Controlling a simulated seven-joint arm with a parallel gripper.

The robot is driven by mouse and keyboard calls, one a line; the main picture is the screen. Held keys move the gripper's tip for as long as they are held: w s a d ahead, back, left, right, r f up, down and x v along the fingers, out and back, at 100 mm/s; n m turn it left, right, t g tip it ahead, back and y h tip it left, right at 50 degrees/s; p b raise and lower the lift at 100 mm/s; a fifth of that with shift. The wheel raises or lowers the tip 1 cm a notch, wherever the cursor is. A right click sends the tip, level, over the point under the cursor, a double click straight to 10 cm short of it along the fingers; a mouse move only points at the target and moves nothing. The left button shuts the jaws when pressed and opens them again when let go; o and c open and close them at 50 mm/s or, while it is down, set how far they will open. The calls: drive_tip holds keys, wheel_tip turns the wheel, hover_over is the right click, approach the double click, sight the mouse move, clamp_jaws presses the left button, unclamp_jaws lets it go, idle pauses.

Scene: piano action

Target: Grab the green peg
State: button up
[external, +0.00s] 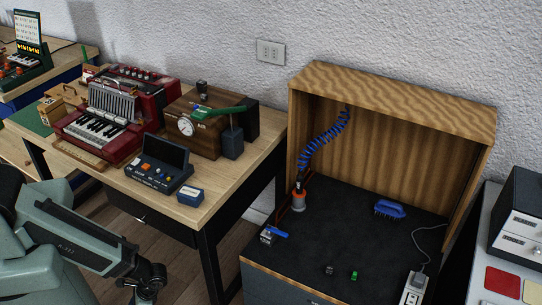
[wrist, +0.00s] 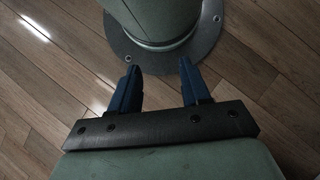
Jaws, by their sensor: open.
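A small green piece (external: 354,275), likely the green peg, sits on the black top of the low workbench at the right. It is small in view and its exact shape is hard to tell. My gripper (wrist: 159,78) is open, with two blue fingers apart and nothing between them. The wrist view shows it over the wood floor and my own round base, with no peg in sight. In the external view my arm is at the lower left, far from the green piece, and the fingers are not clearly visible.
Beside the green piece is a small dark piece (external: 329,269). A blue brush (external: 389,209), a blue coiled hose (external: 325,140), a blue-handled tool (external: 272,235) and a power strip (external: 414,288) surround it. A cluttered table (external: 215,205) stands left.

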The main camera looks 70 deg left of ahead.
drive_tip(key=w+d+r+t, duration=0.2)
drive_tip(key=w+r, duration=0.2)
drive_tip(key=w, duration=1.1)
drive_tip(key=w+d+r+m+t, duration=0.15)
drive_tip(key=w+r, duration=0.25)
drive_tip(key=w, duration=1)
drive_tip(key=w+d+r+t, duration=0.3)
drive_tip(key=w+r, duration=0.2)
drive_tip(key=w, duration=1)
drive_tip(key=w+d+r+m+t, duration=0.1)
drive_tip(key=w+d+r+m, duration=0.15)
drive_tip(key=w+r, duration=0.45)
drive_tip(key=w+d+r+m, duration=0.1)
drive_tip(key=w+r+m, duration=0.2)
drive_tip(key=w, duration=0.8)
drive_tip(key=w+d+r+m+t, duration=0.1)
drive_tip(key=w+d+r+m, duration=0.1)
drive_tip(key=w+r, duration=0.5)
drive_tip(key=m+g, duration=0.2)
drive_tip(key=m, duration=1.4)
hover_over(355, 273)
drive_tip(key=f, duration=1.1)
drive_tip(key=shift+w+a+f, duration=0.2)
drive_tip(key=shift+w+a, duration=0.05)
drive_tip(key=shift+w, duration=0.05)
drive_tip(key=shift+s+d+f, duration=0.1)
drive_tip(key=shift+s+f, duration=0.05)
drive_tip(key=shift+f, duration=1.2)
drive_tip(key=shift+s+d+f, duration=0.1)
drive_tip(key=shift+f, duration=1.2)
